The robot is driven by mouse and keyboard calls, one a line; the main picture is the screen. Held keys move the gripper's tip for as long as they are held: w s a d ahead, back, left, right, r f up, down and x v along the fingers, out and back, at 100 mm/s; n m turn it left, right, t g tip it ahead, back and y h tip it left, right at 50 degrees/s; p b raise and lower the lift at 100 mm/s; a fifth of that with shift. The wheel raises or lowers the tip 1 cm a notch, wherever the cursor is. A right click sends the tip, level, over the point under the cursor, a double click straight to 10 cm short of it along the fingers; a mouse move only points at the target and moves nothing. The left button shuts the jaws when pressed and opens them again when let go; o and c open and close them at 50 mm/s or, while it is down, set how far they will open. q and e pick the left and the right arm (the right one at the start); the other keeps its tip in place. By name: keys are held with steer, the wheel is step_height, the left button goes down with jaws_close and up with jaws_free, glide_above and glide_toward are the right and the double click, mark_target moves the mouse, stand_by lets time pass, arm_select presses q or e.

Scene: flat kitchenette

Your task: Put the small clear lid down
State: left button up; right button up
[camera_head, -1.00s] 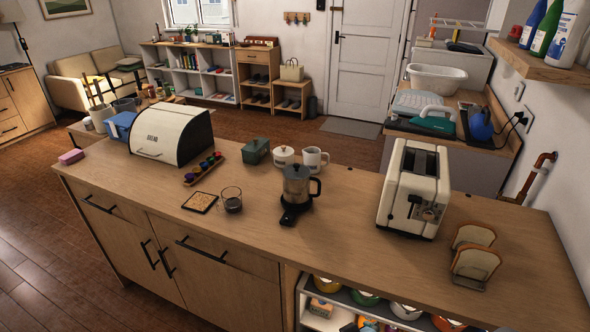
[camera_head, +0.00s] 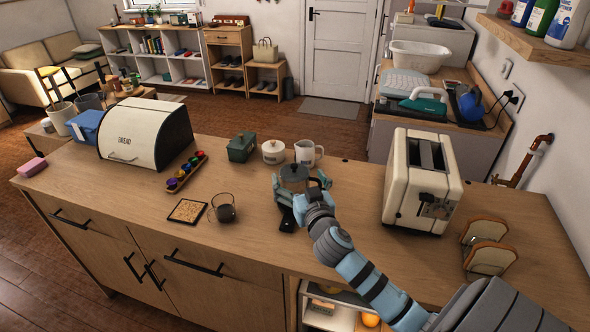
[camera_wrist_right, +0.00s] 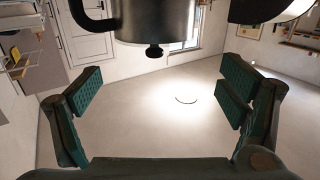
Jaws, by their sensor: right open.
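The coffee pot (camera_head: 294,173) stands on the counter, partly hidden behind my right gripper (camera_head: 299,187). The pot also shows upside down at the top of the right wrist view (camera_wrist_right: 155,18), with a small dark knob (camera_wrist_right: 155,52) on its top. A lid under this knob appears seated on the pot, but I cannot tell whether it is clear. No separate clear lid shows. My right gripper (camera_wrist_right: 158,105) is open, its green-padded fingers wide apart with nothing between them. It is close to the pot; contact is unclear. My left gripper is out of view.
A glass cup (camera_head: 223,209) and a dark square coaster (camera_head: 187,211) are left of the pot. A white mug (camera_head: 306,152), lidded white pot (camera_head: 274,152) and green box (camera_head: 241,147) stand behind. The toaster (camera_head: 421,182) is at right.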

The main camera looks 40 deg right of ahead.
mark_target(296, 167)
steer(key=x, duration=0.6)
steer(key=shift+w+d+f+p, duration=0.1)
steer(key=shift+w+d+p, duration=0.05)
steer(key=shift+d+p, duration=0.25)
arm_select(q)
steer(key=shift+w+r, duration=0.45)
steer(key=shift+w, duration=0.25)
arm_select(e)
steer(key=shift+c, duration=0.2)
steer(key=c, duration=0.3)
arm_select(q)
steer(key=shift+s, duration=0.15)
arm_select(e)
steer(key=shift+a, duration=0.1)
steer(key=c, duration=1.2)
